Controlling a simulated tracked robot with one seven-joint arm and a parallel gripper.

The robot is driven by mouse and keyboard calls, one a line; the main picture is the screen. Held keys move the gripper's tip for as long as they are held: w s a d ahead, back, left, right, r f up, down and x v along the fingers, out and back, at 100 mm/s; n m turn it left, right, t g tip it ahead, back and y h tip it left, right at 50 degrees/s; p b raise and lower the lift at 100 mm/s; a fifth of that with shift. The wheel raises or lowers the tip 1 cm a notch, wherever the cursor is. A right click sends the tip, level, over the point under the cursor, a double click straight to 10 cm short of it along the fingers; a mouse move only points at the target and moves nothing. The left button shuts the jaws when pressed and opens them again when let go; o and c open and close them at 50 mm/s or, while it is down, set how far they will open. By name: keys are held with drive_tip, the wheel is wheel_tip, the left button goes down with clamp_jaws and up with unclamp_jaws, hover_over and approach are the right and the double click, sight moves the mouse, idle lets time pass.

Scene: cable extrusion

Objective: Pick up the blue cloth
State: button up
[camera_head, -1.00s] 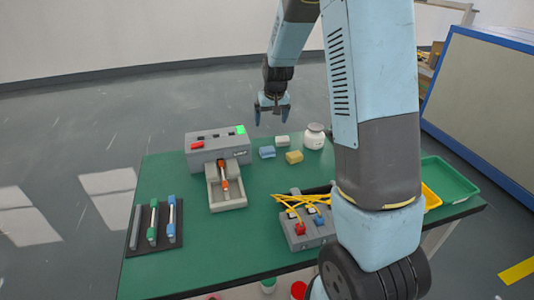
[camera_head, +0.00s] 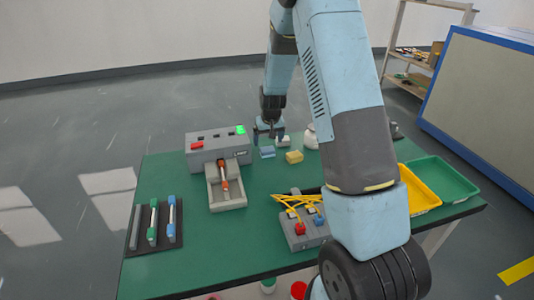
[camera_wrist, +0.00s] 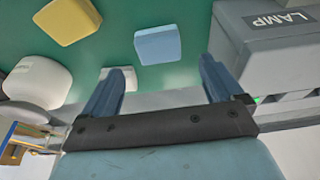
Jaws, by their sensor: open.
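The blue cloth (camera_head: 267,152) is a small folded block lying on the green table, right of the grey machine. It also shows in the wrist view (camera_wrist: 158,45), upper middle, ahead of the fingertips. My gripper (camera_head: 269,133) is open and empty, above the table just behind the cloth. In the wrist view its two blue fingers (camera_wrist: 160,82) stand apart, with the cloth beyond them and between their lines. I see no contact between fingers and cloth.
A yellow block (camera_head: 294,157) lies right of the cloth, and a white block (camera_head: 283,142) behind it. A white jar (camera_head: 311,136) stands to the right, partly hidden by my arm. The grey machine (camera_head: 220,148) stands close on the left. Open green table lies in front.

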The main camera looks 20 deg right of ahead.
sight(267, 149)
drive_tip(key=shift+s+x, duration=0.15)
drive_tip(key=shift+x, duration=1.2)
drive_tip(key=shift+s+x, duration=0.15)
drive_tip(key=shift+x, duration=1.15)
drive_tip(key=c, duration=1.2)
drive_tip(key=shift+r, duration=0.35)
wheel_tip(267, 149, up, 2)
drive_tip(key=shift+r, duration=0.2)
drive_tip(key=s+r, duration=0.3)
drive_tip(key=s, duration=0.1)
drive_tip(key=s+r, duration=0.3)
drive_tip(key=s, duration=0.2)
drive_tip(key=s+r, duration=0.3)
drive_tip(key=s, duration=0.2)
drive_tip(key=shift+r, duration=0.4)
